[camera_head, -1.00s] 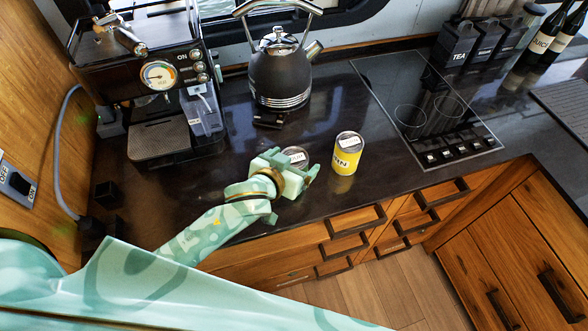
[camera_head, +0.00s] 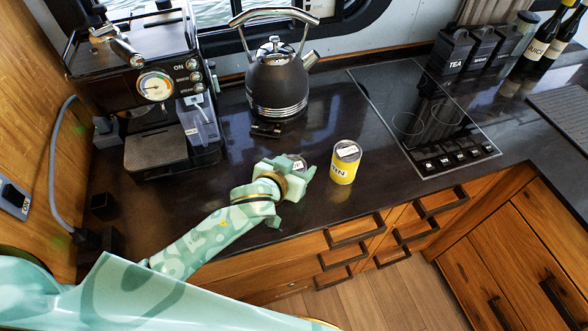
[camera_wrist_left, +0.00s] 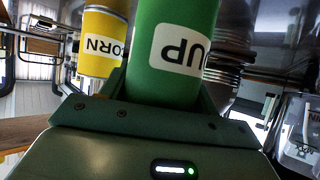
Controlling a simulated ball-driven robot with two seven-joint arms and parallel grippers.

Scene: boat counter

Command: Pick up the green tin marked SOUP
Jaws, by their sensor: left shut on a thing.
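The green tin (camera_wrist_left: 172,75) fills the middle of the left wrist view, with a white label whose letters "UP" show. It stands between the fingers of my left gripper, which is shut on it. In the head view my left gripper (camera_head: 297,180) hides most of the tin; only its top (camera_head: 298,163) shows above the hand. The yellow tin (camera_head: 344,166) stands just to the right of the gripper, apart from it. It also shows in the left wrist view (camera_wrist_left: 100,45), with "ORN" on its label. My right gripper is in neither view.
A kettle (camera_head: 277,82) stands behind the gripper. A coffee machine (camera_head: 150,90) is at the left and a black hob (camera_head: 425,115) at the right. Dark canisters (camera_head: 480,50) and bottles (camera_head: 545,40) are at the far right. The counter's front edge is close to my left arm.

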